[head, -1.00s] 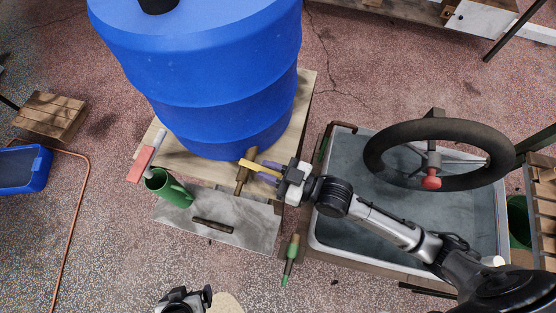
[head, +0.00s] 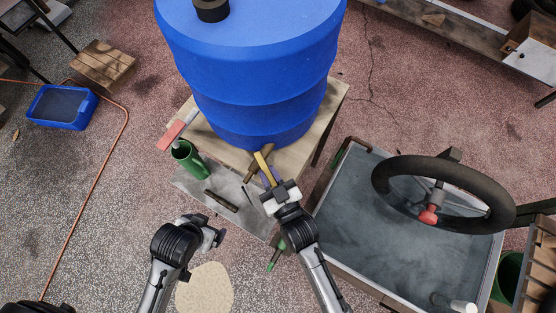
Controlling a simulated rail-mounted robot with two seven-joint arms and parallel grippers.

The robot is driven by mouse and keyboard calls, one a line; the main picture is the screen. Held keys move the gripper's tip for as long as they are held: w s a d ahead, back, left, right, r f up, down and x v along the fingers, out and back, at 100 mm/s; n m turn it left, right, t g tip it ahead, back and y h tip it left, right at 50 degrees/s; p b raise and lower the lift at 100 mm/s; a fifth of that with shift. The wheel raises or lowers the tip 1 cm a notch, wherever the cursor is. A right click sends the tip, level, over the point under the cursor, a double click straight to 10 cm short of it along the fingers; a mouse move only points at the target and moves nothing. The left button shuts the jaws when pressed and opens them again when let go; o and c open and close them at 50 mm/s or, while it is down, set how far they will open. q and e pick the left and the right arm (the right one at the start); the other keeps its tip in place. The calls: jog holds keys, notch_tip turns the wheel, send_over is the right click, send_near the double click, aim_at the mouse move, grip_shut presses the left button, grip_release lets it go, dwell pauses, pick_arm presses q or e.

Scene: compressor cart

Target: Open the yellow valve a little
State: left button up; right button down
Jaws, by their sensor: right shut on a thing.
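The yellow valve (head: 262,162) is a lever handle on a brass tap (head: 251,174) low on the front of the blue barrel (head: 260,85). The lever slants down and right, at an angle across the tap. My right gripper (head: 269,177) is shut on the outer end of the lever, and its fingers partly hide that end. My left gripper (head: 214,236) hangs low, left of the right arm, away from the valve and empty as far as shows. Its finger gap is not clear.
A green mug (head: 187,158) and a red-handled brush (head: 171,136) are left of the tap. A dark bar (head: 221,200) lies on the grey sheet (head: 195,186) below. A grey basin (head: 345,225) with a black handwheel (head: 388,190) is at right.

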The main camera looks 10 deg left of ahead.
dwell(0.3)
jog(key=c, duration=1)
grip_release()
jog(key=shift+c, duration=0.2)
jog(key=v, duration=1.3)
jog(key=shift+s+d+p, duration=0.25)
jog(key=shift+s+p, duration=0.05)
jog(key=shift+p, duration=0.15)
